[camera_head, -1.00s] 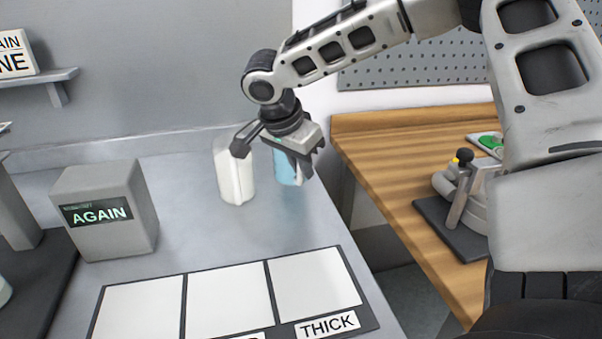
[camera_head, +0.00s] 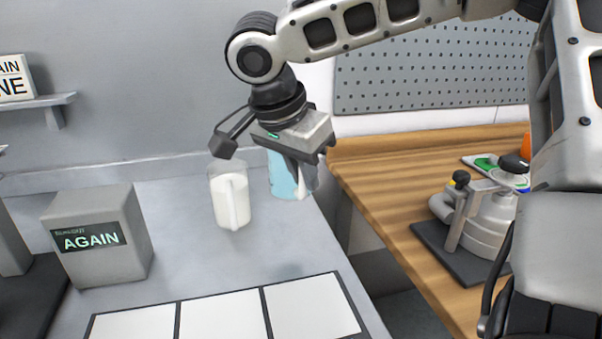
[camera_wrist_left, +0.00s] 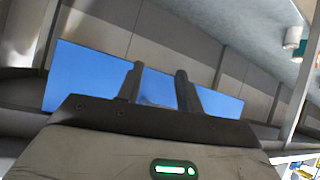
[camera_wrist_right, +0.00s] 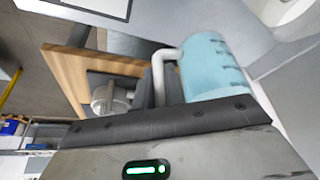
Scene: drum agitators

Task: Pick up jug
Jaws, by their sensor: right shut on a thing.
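A jug with light-blue contents (camera_head: 283,175) is at the back right of the grey bench in the head view, partly hidden behind my right gripper (camera_head: 300,172). My right gripper comes down from above and is shut on this jug. In the right wrist view the blue jug (camera_wrist_right: 213,68) fills the upper right, with its pale handle toward the left. I cannot tell for sure whether its base is clear of the bench. A clear jug with white contents (camera_head: 230,200) stands upright to its left. My left gripper (camera_wrist_left: 160,85) is open and empty, fingers apart, in the left wrist view.
A grey box labelled AGAIN (camera_head: 97,235) stands at the left. A mat with white squares (camera_head: 222,317) lies at the front of the bench. A wooden counter (camera_head: 385,185) with a metal device (camera_head: 490,220) is at the right. The bench between jugs and mat is clear.

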